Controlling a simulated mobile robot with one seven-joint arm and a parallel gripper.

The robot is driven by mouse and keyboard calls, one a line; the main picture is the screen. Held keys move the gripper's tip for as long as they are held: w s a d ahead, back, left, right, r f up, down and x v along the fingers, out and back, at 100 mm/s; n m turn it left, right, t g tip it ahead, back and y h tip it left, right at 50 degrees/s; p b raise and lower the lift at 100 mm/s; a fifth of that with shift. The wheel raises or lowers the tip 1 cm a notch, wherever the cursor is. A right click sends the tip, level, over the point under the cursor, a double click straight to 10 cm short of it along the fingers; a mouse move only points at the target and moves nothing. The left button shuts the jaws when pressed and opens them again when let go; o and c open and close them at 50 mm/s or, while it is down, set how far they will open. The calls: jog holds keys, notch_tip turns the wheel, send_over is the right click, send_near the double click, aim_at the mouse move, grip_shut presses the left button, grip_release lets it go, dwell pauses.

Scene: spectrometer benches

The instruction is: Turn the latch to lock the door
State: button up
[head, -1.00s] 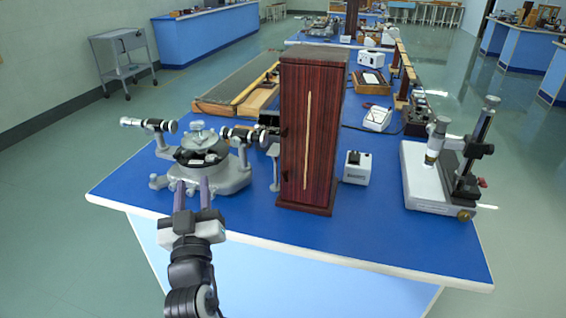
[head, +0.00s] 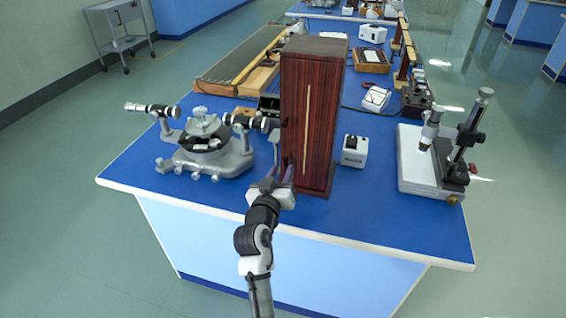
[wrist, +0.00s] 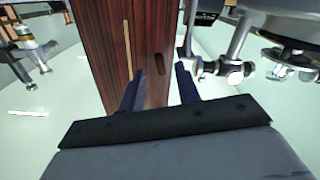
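A tall dark red-brown wooden cabinet (head: 320,130) stands upright on the blue bench, with a pale vertical strip down its front. It fills the upper middle of the wrist view (wrist: 112,45). A small dark elongated piece (wrist: 160,64), which looks like the latch, sits on the cabinet's face in the wrist view. My gripper (head: 279,176) is at the cabinet's lower left front edge. In the wrist view its fingers (wrist: 160,78) are apart with nothing held, and the dark piece shows between their tips. I cannot tell whether they touch it.
A grey spectrometer (head: 205,150) stands close on the left, its telescope reaching toward the cabinet. A white box (head: 354,151) and a microscope stand (head: 425,180) are on the right. The blue bench top (head: 370,215) is clear in front of the cabinet's right side.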

aim_at(285, 163)
jog(key=shift+x, duration=1.25)
grip_shut()
jog(key=shift+f, duration=0.1)
